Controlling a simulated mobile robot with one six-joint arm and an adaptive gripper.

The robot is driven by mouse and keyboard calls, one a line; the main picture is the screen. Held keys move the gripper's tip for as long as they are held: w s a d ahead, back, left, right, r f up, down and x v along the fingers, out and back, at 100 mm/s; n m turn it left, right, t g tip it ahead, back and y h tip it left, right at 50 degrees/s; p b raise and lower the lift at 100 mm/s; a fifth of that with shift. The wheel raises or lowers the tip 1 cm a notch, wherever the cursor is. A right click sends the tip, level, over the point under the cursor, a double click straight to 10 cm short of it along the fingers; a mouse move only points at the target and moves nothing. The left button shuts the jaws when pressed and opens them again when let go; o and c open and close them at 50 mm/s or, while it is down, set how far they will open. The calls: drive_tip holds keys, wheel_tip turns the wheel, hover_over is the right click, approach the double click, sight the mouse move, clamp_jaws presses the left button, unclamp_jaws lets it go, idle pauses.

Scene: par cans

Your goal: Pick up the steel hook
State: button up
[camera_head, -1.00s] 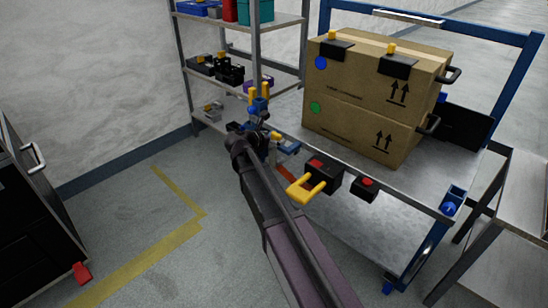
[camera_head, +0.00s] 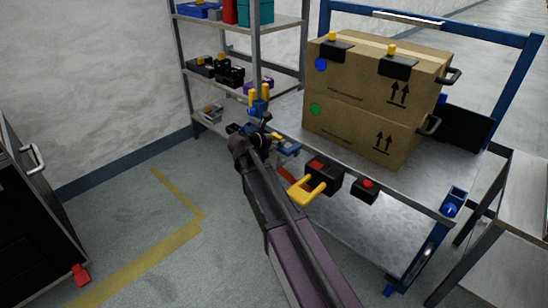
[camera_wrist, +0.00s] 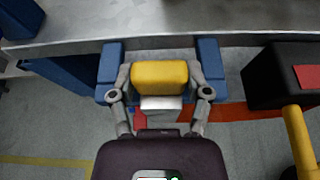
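In the wrist view a yellow block (camera_wrist: 160,77) sits between the two fingers of my gripper (camera_wrist: 160,85), with a pale metal piece (camera_wrist: 161,103) just below it. These may be parts of the steel hook; I cannot make out a hook shape. The grey fingers stand close on both sides of the block; contact is not clear. Blue parts show just outside the fingers. In the head view my gripper (camera_head: 254,136) is at the cart's near left corner, small and partly hidden, beside two yellow uprights on a blue fitting (camera_head: 258,106).
A blue-framed cart (camera_head: 400,190) holds two stacked cardboard boxes (camera_head: 375,95). A black box with a yellow handle (camera_head: 325,178) hangs at its near edge, right of my gripper. A shelf rack (camera_head: 185,75) stands behind; a dark cabinet (camera_head: 30,230) is at left. The floor between is clear.

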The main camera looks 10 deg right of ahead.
drive_tip(key=shift+c, duration=1.1)
drive_tip(key=shift+r, duration=0.15)
wheel_tip(320, 180, up, 3)
drive_tip(key=p, duration=0.3)
drive_tip(key=shift+r+p, duration=0.2)
drive_tip(key=shift+p, duration=0.2)
drive_tip(key=s+a, duration=1)
drive_tip(key=a, duration=0.4)
drive_tip(key=shift+s+a, duration=0.3)
drive_tip(key=shift+f, duration=0.1)
